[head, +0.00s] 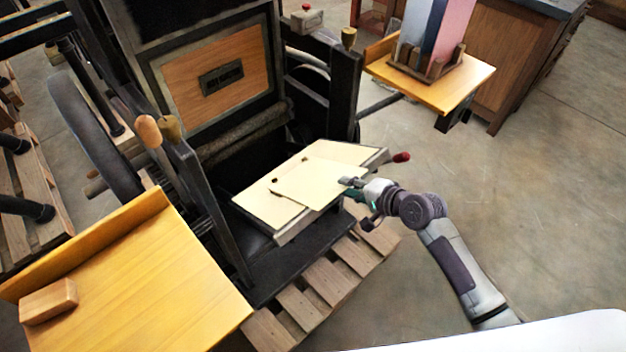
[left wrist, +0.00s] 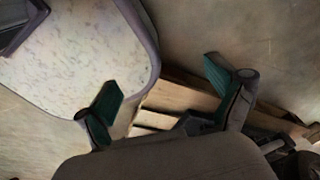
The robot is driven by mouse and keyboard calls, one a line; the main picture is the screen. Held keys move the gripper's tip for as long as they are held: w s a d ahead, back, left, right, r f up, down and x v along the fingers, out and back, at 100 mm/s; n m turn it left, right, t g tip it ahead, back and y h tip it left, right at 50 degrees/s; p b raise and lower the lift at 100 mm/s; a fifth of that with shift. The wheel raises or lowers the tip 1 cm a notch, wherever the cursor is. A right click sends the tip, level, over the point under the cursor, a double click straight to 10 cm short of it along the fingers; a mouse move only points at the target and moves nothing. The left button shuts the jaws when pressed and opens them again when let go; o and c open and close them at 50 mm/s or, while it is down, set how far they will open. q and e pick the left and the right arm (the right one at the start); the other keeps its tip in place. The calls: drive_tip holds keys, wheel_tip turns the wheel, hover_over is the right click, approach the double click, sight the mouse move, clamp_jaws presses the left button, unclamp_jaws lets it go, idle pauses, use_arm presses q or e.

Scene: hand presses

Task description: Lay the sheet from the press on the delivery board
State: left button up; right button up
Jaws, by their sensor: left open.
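The cream sheet (head: 310,183) lies a little askew on the pale bed (head: 262,207) of the black press, in the middle of the head view. My right gripper (head: 355,200) is at the sheet's right edge. Its fingers look spread apart, one close to the sheet's corner; I cannot tell if it touches. A yellow board (head: 150,285) at lower left, probably the delivery board, carries only a wooden block (head: 48,301). My left gripper (left wrist: 165,95) shows in the left wrist view, open and empty, above a wooden pallet (left wrist: 185,103). It is not visible in the head view.
Another yellow board (head: 455,88) at upper right holds upright pink and blue-white stock in a wooden rack. Press uprights and a wooden-knobbed lever (head: 149,131) stand between the bed and the left board. Concrete floor is open at right.

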clamp_jaws()
drive_tip(key=s+d+r+p, duration=0.3)
drive_tip(key=s+r+p, duration=0.1)
drive_tip(key=r+p, duration=0.2)
drive_tip(key=shift+p, duration=0.8)
drive_tip(key=shift+d, duration=0.1)
